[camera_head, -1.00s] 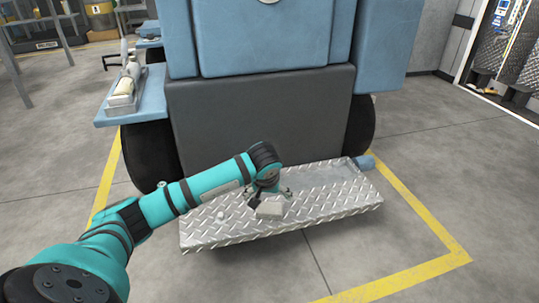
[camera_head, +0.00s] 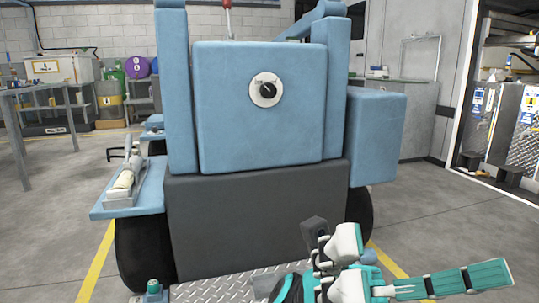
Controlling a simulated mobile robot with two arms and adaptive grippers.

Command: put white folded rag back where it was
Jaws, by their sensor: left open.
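I cannot make out the white folded rag in the head view. A plain grey patch (camera_head: 264,285) shows on the diamond-plate step (camera_head: 215,290) beside my gripper, and I cannot tell what it is. My right gripper is not in view.
A blue machine (camera_head: 262,110) with a round dial (camera_head: 265,89) stands behind the step. Yellow floor lines (camera_head: 97,265) border the machine.

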